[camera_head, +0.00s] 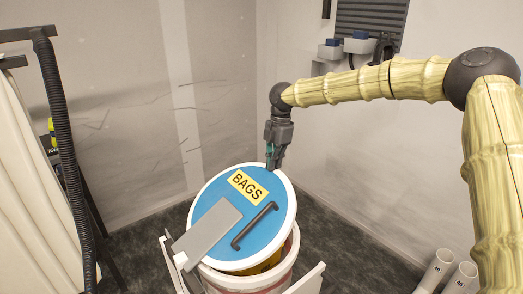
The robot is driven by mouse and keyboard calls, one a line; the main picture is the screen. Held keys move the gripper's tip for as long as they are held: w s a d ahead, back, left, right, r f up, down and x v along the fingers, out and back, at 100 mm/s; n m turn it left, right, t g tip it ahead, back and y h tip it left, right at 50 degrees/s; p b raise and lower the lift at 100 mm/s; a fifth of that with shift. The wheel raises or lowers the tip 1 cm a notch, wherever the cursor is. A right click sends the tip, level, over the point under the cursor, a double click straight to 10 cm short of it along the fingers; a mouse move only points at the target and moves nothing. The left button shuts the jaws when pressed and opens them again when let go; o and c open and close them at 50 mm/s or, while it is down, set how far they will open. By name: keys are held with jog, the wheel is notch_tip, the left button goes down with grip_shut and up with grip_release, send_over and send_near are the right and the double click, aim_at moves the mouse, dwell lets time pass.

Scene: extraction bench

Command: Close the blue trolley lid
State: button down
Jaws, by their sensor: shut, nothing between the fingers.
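The blue trolley lid (205,205) is round with a white rim. It bears a yellow BAGS label (247,186), a grey plate (207,227) and a dark bar handle (254,226). It sits tilted over a white round bin (285,272), and a gap at the lower right shows something yellow (266,264) below it. My gripper (273,165) is shut and empty, pointing down at the lid's far edge. Its tips overlap the rim in the picture; I cannot tell whether they touch it. The far side of the bin is hidden under the lid.
White trolley side pieces (172,258) stick out beside the bin. A black ribbed hose (62,130) and a pale curtain (25,190) stand at the left. White tubes (437,268) stand at the lower right. A dark louvred panel (372,18) is on the back wall.

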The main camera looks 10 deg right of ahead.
jog(key=w+d+f+b, duration=0.1)
jog(key=d+f+b, duration=0.1)
jog(key=f, duration=0.7)
jog(key=w+d+f+b, duration=0.1)
jog(key=d+f+b, duration=0.1)
jog(key=f, duration=0.8)
jog(key=shift+w+d, duration=0.25)
jog(key=shift+d, duration=0.15)
